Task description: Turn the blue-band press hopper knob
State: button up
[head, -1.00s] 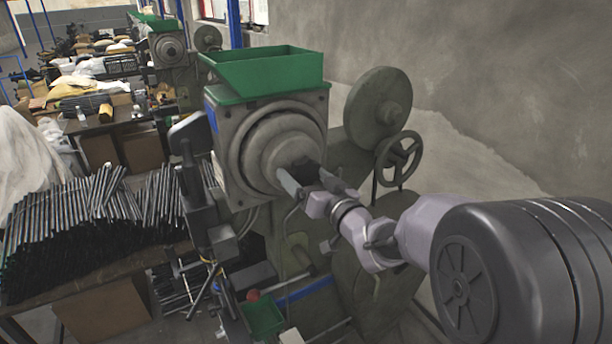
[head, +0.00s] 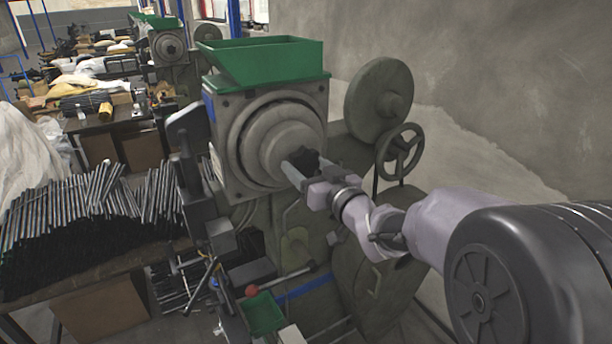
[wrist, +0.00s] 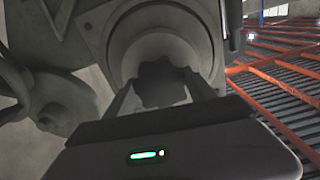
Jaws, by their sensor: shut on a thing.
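The press with a blue band (head: 308,286) low on its body stands in the middle of the head view, with a green hopper (head: 265,64) on top. On the front of its round grey hub (head: 275,140) is a dark lobed knob (head: 306,159). My gripper (head: 300,170) reaches in from the right and is shut on this knob. In the wrist view the knob (wrist: 162,90) sits between the two fingers of my gripper (wrist: 163,97), in front of the round hub. The fingers hide parts of the knob's sides.
A handwheel (head: 400,155) and a large round disc (head: 378,100) stand right of the hub. A table with many dark rods (head: 85,220) is at the left. A small green tray (head: 264,314) and a red ball (head: 252,291) are low in front.

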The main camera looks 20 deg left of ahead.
jog(key=n+b, duration=0.4)
jog(key=b, duration=0.1)
jog(key=shift+f+n, duration=0.25)
jog(key=shift+n, duration=0.05)
jog(key=n+b, duration=0.4)
jog(key=n, duration=0.1)
jog(key=shift+w+d+r+b, duration=0.1)
jog(key=shift+b, duration=0.3)
jog(key=n+b, duration=0.3)
jog(key=n, duration=0.2)
jog(key=shift+r+n+b, duration=0.1)
jog(key=shift+n+b, duration=0.2)
jog(key=shift+n, duration=0.1)
jog(key=n+b, duration=0.2)
jog(key=n, duration=0.3)
jog(key=shift+r+b, duration=0.2)
jog(key=shift+b, duration=0.15)
jog(key=shift+n, duration=0.3)
jog(key=o, duration=1.4)
